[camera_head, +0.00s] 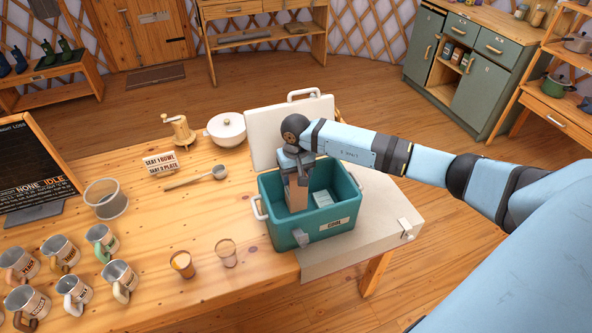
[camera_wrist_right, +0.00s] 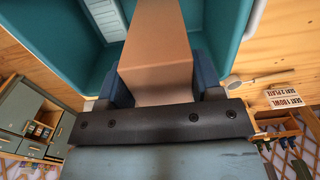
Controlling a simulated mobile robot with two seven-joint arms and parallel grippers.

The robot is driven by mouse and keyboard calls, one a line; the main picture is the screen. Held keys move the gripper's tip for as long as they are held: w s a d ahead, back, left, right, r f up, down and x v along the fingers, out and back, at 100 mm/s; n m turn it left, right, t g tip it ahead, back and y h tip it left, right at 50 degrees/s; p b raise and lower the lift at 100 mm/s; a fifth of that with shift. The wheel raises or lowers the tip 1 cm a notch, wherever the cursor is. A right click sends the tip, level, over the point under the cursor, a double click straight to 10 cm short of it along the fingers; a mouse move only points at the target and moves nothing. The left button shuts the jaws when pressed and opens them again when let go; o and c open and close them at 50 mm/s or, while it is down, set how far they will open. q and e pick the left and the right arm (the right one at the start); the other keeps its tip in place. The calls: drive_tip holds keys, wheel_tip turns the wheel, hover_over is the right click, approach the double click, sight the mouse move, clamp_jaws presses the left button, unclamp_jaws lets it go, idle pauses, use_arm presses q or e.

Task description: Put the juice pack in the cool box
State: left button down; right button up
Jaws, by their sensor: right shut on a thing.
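The teal cool box (camera_head: 283,239) stands open on the right end of the wooden table, its white lid (camera_head: 262,140) raised behind it. My right gripper (camera_head: 297,177) is shut on the juice pack (camera_head: 296,196), a tan-orange carton. The pack is upright, with its lower part inside the box opening toward the left. Whether it touches the box floor I cannot tell. In the right wrist view the pack (camera_wrist_right: 157,50) sits between the fingers, with the teal walls around it. A pale ice pack (camera_head: 322,198) lies in the box to the right. My left gripper is not in view.
Several labelled mugs (camera_head: 72,290) stand at the front left of the table. Two small glasses (camera_head: 226,253) stand left of the box. The table's middle is clear.

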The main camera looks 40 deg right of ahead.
wheel_tip(320, 180, down, 4)
drive_tip(key=shift+f+b, duration=0.25)
drive_tip(key=shift+b, duration=0.55)
drive_tip(key=shift+f+b, duration=0.4)
drive_tip(key=shift+f, duration=0.5)
drive_tip(key=shift+f+b, duration=0.55)
drive_tip(key=shift+f, duration=0.05)
drive_tip(key=o, duration=1.3)
drive_tip(key=shift+c, duration=0.2)
drive_tip(key=shift+r+p, duration=1.35)
drive_tip(key=shift+r, duration=2.15)
